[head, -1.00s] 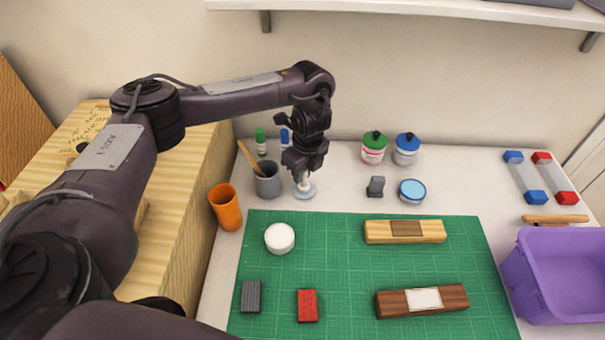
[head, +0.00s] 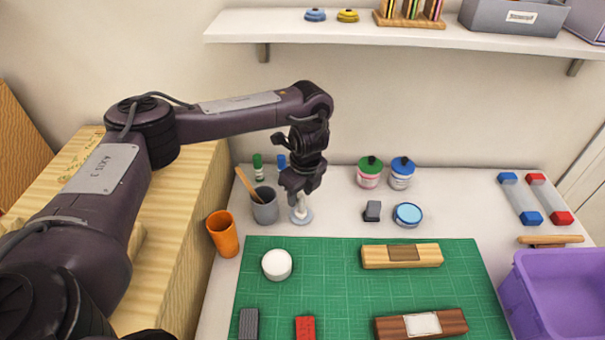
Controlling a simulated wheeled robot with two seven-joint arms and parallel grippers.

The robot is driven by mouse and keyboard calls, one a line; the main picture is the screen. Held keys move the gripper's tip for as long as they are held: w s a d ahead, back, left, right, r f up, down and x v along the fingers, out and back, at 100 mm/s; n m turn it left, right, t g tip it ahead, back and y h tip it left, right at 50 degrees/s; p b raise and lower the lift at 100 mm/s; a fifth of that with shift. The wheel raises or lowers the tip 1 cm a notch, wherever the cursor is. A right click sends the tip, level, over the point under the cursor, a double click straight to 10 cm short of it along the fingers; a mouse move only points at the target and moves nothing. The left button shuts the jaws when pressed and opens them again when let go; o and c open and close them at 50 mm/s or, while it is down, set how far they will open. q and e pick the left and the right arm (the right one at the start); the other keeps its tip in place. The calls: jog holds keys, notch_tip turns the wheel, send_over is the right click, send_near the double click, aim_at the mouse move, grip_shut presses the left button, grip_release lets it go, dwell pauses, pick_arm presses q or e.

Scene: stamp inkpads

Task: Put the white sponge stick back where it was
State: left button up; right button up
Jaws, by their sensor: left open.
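The white sponge stick (head: 299,208) stands upright on a small pale round base (head: 303,221) at the back left of the table, behind the green mat. My left gripper (head: 299,193) is open, pointing down at the top of the stick. The stick's upper end is partly hidden by the fingers; I cannot tell if they touch it. My right gripper is not in view.
A grey cup (head: 265,208) with a wooden stick stands just left of the sponge stick. Left of it is an orange cup (head: 222,235). A white round pad (head: 277,265) lies on the green mat (head: 330,285). A grey block (head: 372,211) and blue-topped tin (head: 407,215) are to the right.

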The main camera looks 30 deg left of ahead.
aim_at(304, 214)
pick_arm(q)
jog(key=r, duration=0.3)
jog(key=r+p, duration=0.1)
jog(key=r, duration=0.1)
jog(key=d+r+p, duration=0.1)
jog(key=r, duration=0.2)
jog(key=shift+s+r, duration=0.2)
jog(key=shift+r, duration=0.15)
jog(key=shift+s+d+r, duration=0.1)
jog(key=shift+d+r, duration=0.05)
jog(key=shift+r, duration=0.4)
